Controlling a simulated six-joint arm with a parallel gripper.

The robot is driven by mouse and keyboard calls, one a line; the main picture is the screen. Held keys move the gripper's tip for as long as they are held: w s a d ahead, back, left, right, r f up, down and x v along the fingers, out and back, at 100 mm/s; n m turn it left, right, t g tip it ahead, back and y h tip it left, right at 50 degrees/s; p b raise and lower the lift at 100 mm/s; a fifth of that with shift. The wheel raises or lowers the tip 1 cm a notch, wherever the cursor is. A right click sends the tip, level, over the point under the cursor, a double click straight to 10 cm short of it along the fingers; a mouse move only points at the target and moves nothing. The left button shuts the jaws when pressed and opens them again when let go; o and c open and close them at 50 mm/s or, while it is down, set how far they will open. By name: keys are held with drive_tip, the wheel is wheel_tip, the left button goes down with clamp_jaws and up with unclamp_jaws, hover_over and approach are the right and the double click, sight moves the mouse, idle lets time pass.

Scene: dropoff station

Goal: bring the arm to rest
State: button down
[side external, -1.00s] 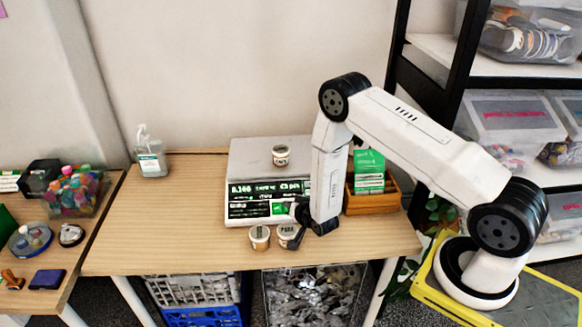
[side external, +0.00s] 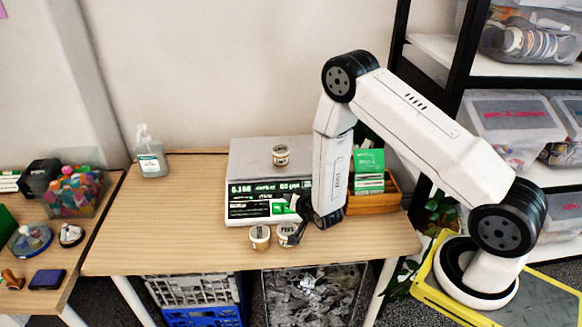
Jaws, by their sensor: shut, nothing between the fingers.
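My gripper (side external: 297,236) is at the lower end of my white arm, at the front right of the scale on the wooden table. It is small and dark, and it is shut and empty. It sits right by the right one of two small tubs (side external: 286,231) in front of the scale. I cannot tell whether it touches that tub. The other small tub (side external: 260,237) stands just left of it. A third tub (side external: 281,155) stands on the plate of the scale (side external: 250,160), whose display is lit.
A wooden box (side external: 374,202) with green-and-white packs stands right of my forearm. A soap bottle (side external: 151,155) stands at the table's back left. The table's left part (side external: 170,220) is clear. A black shelf (side external: 437,110) with clear bins rises at the right.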

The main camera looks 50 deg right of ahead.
idle(0.6)
drive_tip(key=s+a+r+n+g+y, duration=0.2)
drive_tip(key=a+r, duration=0.1)
drive_tip(key=r, duration=0.2)
drive_tip(key=s+a+r+n+g+y, duration=0.1)
drive_tip(key=s+a+r+n+g, duration=0.2)
drive_tip(key=r, duration=0.2)
drive_tip(key=s+a+r+n+g+y, duration=0.1)
drive_tip(key=s+r+n+g, duration=0.3)
drive_tip(key=s, duration=0.9)
wheel_tip(320, 180, up, 3)
drive_tip(key=shift+s+a+r+n+g, duration=0.1)
drive_tip(key=shift+s+a+n+g, duration=0.25)
drive_tip(key=shift+a+g, duration=0.2)
